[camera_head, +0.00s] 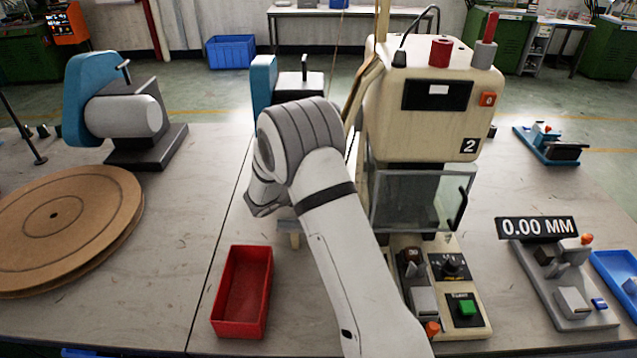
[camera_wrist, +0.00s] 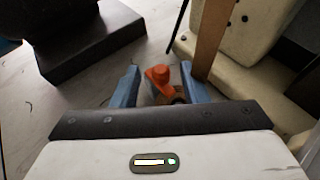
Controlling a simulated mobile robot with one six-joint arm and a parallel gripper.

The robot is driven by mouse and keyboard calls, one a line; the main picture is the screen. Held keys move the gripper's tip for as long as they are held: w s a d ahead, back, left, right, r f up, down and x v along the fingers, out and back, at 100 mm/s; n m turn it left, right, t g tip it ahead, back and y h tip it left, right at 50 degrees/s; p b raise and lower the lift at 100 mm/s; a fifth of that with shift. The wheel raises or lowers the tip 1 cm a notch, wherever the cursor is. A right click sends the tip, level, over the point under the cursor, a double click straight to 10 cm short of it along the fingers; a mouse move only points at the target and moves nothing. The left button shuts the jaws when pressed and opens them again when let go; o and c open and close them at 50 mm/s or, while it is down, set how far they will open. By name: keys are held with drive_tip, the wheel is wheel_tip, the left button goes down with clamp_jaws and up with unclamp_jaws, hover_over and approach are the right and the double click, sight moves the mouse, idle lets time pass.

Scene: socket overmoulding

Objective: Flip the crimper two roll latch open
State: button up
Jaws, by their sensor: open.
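Crimper two (camera_head: 425,110) is the cream machine with a "2" on its front, right of my arm in the head view. In the wrist view its cream body (camera_wrist: 262,75) fills the right side. An orange knob-like part (camera_wrist: 158,76), which looks like the roll latch, shows in the wrist view. My gripper (camera_wrist: 160,84) is open, with a blue finger on each side of this part. I cannot tell whether the fingers touch it. In the head view my arm hides the latch and the fingers. The latch's position is unclear.
A brown strip (camera_head: 362,88) runs down beside the crimper and passes close to the right finger in the wrist view (camera_wrist: 210,38). A clear guard (camera_head: 420,202) covers the crimper's front. A red bin (camera_head: 242,292) and a brown reel (camera_head: 70,222) lie to the left.

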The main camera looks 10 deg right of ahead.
drive_tip(key=shift+x, duration=1.5)
drive_tip(key=shift+c, duration=0.4)
